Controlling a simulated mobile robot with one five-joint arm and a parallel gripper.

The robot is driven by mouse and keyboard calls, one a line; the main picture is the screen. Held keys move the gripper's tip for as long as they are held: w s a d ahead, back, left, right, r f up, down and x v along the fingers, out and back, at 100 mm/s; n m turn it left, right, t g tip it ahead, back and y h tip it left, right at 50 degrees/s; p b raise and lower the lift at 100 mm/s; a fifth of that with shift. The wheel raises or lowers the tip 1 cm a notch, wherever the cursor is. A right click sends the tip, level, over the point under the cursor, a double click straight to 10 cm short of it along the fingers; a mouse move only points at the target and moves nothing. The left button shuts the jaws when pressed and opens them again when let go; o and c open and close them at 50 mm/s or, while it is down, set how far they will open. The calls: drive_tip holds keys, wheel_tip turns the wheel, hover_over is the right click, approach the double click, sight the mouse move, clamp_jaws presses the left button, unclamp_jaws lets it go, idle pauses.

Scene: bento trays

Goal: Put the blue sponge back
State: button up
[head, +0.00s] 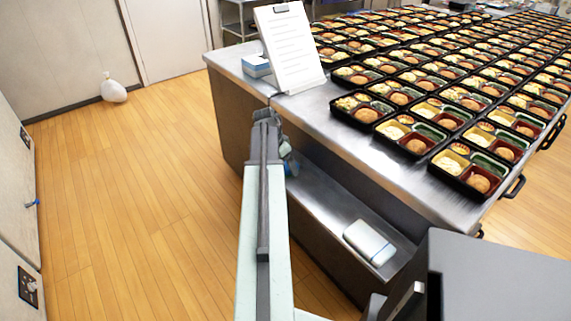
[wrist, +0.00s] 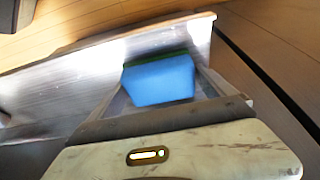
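The blue sponge (wrist: 158,82), with a green strip along its far edge, sits between the fingers of my gripper (wrist: 160,75) in the wrist view. The fingers appear closed against its two sides. In the head view my gripper (head: 283,150) is low beside the left side of the steel table, in front of the lower shelf.
The steel table (head: 345,128) holds many black bento trays (head: 362,110). A clipboard stand (head: 290,50) and light-blue boxes (head: 256,65) stand at its far left corner. A pale box (head: 370,242) lies on the lower shelf (head: 330,205).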

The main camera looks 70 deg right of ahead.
drive_tip(key=shift+r, duration=0.1)
drive_tip(key=shift+a+r+p, duration=0.1)
drive_tip(key=shift+r+p, duration=0.45)
drive_tip(key=shift+p, duration=0.05)
drive_tip(key=p+v, duration=1)
drive_tip(key=v, duration=0.1)
drive_tip(key=shift+p, duration=0.3)
drive_tip(key=shift+w, duration=0.1)
